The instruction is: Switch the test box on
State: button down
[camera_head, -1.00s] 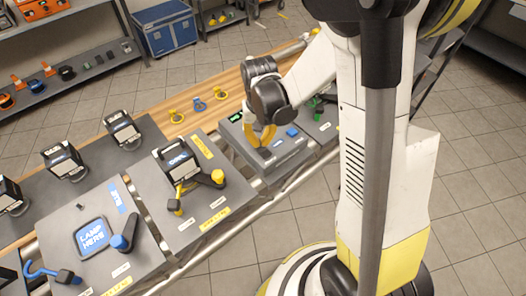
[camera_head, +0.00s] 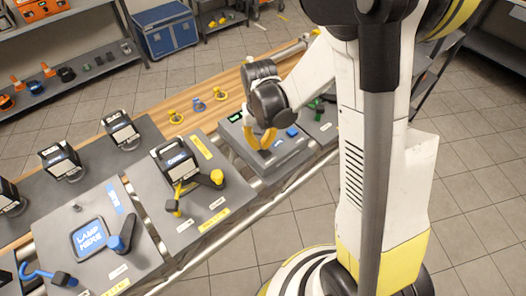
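The test box appears to be the low grey box (camera_head: 253,172) at the right part of the bench. It has a small green-lit display (camera_head: 235,117) at its back left corner and a blue part (camera_head: 292,132) on its top, to the right. My gripper (camera_head: 262,146) points down over the top of this box, left of the blue part. Its yellow fingers hide part of the top face. No held object shows. I cannot tell whether the fingertips touch the box or how far apart they are. The switch's position is not readable.
Left of the box is a grey panel (camera_head: 236,203) with a yellow-strapped lamp (camera_head: 174,160). Further left is a panel with a blue "LAMP HERE" pad (camera_head: 90,237). Yellow and blue rings lie on the wooden strip (camera_head: 232,82) behind. Small green parts (camera_head: 318,108) sit to the right.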

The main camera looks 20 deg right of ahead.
jog(key=shift+f, duration=0.25)
jog(key=shift+r, duration=0.1)
jog(key=shift+r+p, duration=2.2)
jog(key=shift+r, duration=1.25)
jog(key=shift+s+r+b, duration=0.1)
jog(key=shift+r+b, duration=0.1)
jog(key=shift+b, duration=0.15)
jog(key=s+r+n+t+b, duration=0.1)
jog(key=s+r+t+b, duration=0.1)
jog(key=s+b, duration=0.4)
jog(key=s+r+n+t+b, duration=0.1)
jog(key=s+r+t+b, duration=0.1)
jog(key=s+t+b, duration=0.3)
jog(key=shift+s+r+b, duration=0.2)
jog(key=shift+s+b, duration=0.15)
jog(key=shift+s, duration=0.4)
